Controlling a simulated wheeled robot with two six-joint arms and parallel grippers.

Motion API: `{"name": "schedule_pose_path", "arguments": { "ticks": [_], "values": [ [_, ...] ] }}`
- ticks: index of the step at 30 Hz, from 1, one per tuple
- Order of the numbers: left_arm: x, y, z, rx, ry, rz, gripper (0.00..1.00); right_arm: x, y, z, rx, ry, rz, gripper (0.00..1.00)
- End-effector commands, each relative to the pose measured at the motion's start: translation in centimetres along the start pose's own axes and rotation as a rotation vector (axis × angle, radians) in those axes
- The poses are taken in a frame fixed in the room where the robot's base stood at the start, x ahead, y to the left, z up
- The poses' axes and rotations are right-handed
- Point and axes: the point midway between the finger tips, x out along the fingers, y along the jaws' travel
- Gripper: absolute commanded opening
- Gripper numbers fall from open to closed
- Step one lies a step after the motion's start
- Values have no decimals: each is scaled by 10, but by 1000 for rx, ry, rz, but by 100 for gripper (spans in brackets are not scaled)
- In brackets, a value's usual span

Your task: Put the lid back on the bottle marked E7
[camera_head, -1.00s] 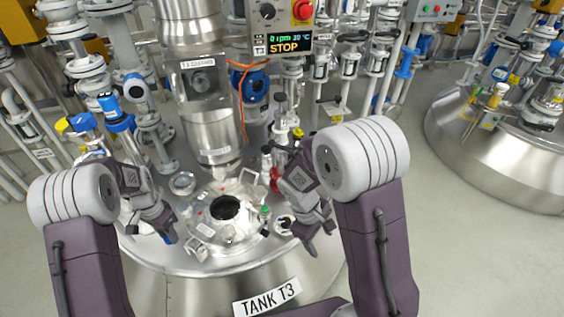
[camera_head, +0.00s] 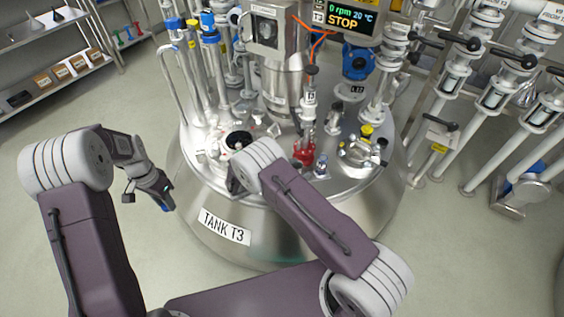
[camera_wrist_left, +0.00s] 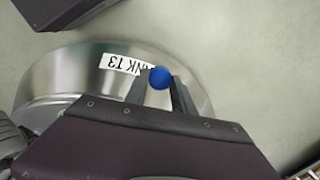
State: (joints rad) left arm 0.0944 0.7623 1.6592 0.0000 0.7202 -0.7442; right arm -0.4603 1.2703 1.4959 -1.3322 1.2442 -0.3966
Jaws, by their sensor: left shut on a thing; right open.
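My left gripper (camera_head: 166,202) is shut on a small round blue lid (camera_wrist_left: 160,77), seen between the fingertips in the left wrist view. In the head view this gripper hangs in front of the tank's left side, apart from the tank top. Small bottles stand on the tank top right of centre, among them a small clear one (camera_head: 321,166) and a red-based one (camera_head: 304,152). I cannot read an E7 mark on any of them. My right arm reaches over the tank's front edge; its fingers are hidden behind its own white wrist.
The steel tank marked TANK T3 (camera_head: 225,228) has an open dark port (camera_head: 238,140) on top. Pipes and valves crowd its back and right. A vertical steel column (camera_head: 282,90) rises behind the port. Shelves (camera_head: 55,60) stand far left. The floor at left is clear.

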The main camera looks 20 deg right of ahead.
Motion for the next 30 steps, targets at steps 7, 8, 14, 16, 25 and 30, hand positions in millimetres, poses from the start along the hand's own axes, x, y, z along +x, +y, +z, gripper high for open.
{"name": "schedule_pose_path", "arguments": {
  "ticks": [7, 8, 14, 16, 25, 30],
  "values": [
    [0, 0, 0, 0, 0, 0, 0, 1, 0, 0, 1, 1, -1, 61],
    [1, 0, 0, 0, 0, 0, 0, 2, 0, 0, 1, 1, -2, 61],
    [15, 0, 0, 0, 0, 0, 0, 38, -2, -4, 2, 2, -5, 61],
    [18, 0, 0, 0, 0, 0, 0, 50, -2, -3, 2, 2, -5, 61],
    [22, 0, 0, 0, 0, 0, 0, 69, -1, 0, 1, 2, -1, 61],
    [22, 0, 0, 0, 0, 0, 0, 68, -1, 0, 2, 2, -1, 61]
  ]
}}
